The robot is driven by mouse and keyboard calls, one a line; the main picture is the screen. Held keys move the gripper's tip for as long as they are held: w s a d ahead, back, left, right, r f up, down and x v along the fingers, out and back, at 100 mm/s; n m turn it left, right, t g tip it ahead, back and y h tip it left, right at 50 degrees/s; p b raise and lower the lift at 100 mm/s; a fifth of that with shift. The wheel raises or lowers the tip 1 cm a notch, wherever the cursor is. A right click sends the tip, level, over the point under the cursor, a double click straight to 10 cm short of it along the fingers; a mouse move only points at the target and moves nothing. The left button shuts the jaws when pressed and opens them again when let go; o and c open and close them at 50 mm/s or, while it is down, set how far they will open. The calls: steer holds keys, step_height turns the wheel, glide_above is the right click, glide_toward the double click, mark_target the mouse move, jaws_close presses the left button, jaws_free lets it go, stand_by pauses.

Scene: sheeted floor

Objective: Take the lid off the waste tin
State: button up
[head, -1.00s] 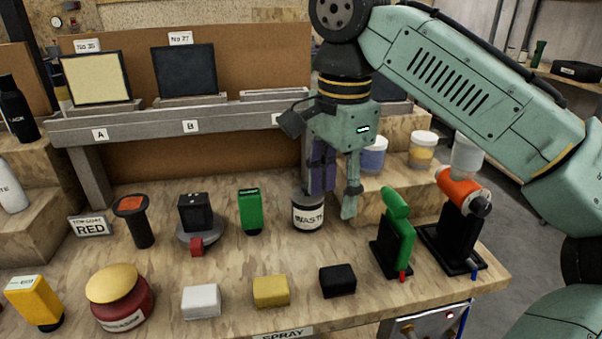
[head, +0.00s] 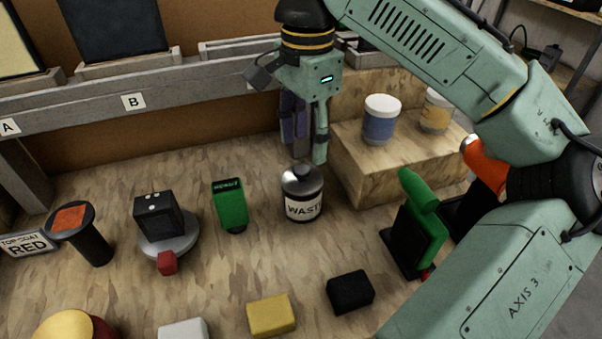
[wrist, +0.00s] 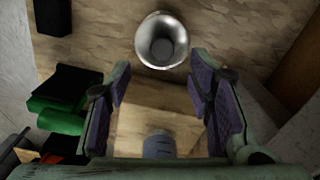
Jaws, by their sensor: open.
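The waste tin (head: 304,209) stands upright on the bench, dark with a white "WASTE" label. Its shiny metal lid (head: 301,181) with a round dark knob sits on top. From above, the lid (wrist: 162,40) shows near the top of the wrist view, past the fingertips. My gripper (head: 306,153) is open and empty, with its fingers pointing down just above and seemingly behind the lid. In the wrist view my gripper (wrist: 162,80) has its two purple pads wide apart, with the lid off to one side of the gap and not between them.
A wooden step (head: 365,165) right of the tin carries a blue jar (head: 380,122) and a yellow jar (head: 435,112). A green bottle (head: 229,204) stands left of the tin. A green tool on a black stand (head: 415,225) is at right. Black (head: 350,292) and yellow (head: 271,314) blocks lie in front.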

mark_target(301, 168)
steer(key=shift+s+a+f+p, duration=0.1)
steer(key=shift+a+f+p, duration=0.15)
steer(key=shift+f, duration=1.25)
steer(key=shift+a+f+p, duration=0.15)
steer(key=shift+f+p, duration=0.05)
steer(key=shift+f, duration=1.25)
steer(key=shift+c, duration=0.4)
steer(key=c, duration=0.9)
